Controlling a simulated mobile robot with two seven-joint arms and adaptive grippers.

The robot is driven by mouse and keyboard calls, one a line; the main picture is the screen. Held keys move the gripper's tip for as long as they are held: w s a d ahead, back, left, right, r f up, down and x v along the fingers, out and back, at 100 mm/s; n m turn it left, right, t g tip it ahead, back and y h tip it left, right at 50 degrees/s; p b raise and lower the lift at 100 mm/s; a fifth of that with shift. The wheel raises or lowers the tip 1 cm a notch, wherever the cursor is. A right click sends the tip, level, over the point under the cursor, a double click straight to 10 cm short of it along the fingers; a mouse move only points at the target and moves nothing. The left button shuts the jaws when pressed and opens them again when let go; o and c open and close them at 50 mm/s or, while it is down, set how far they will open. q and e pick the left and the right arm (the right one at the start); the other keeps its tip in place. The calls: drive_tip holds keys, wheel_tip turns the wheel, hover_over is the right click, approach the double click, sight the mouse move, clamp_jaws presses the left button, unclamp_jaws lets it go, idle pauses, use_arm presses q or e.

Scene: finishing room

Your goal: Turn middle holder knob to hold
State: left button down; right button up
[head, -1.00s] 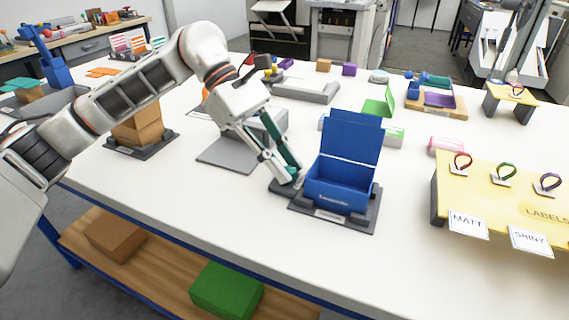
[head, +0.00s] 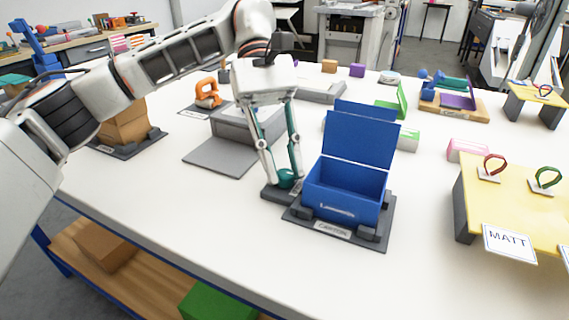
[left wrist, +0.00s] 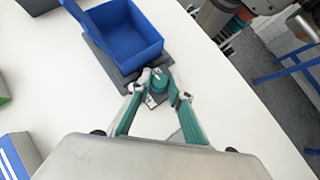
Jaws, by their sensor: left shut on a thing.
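The middle holder (head: 368,238) is a dark grey plate with a label on its front edge and an open blue box (head: 342,190) seated on it. Its knob (head: 286,179) is a round teal piece on a dark tab at the plate's left side. My left gripper (head: 285,180) points down with its fingers on either side of the knob and is shut on it. The left wrist view shows the same knob (left wrist: 158,83) between the fingertips, beside the blue box (left wrist: 120,40). The knob's exact setting cannot be read. My right gripper is not in view.
A grey block on a base (head: 215,157) stands close behind and left of my left gripper. A brown box in a holder (head: 125,125) is further left. A yellow label stand (head: 520,200) is at the right. The table front is clear.

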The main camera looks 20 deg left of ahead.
use_arm(q)
drive_tip(key=shift+f, duration=0.15)
drive_tip(key=c, duration=2.1)
unclamp_jaws()
drive_tip(key=shift+v, duration=3.8)
drive_tip(key=shift+d, duration=0.1)
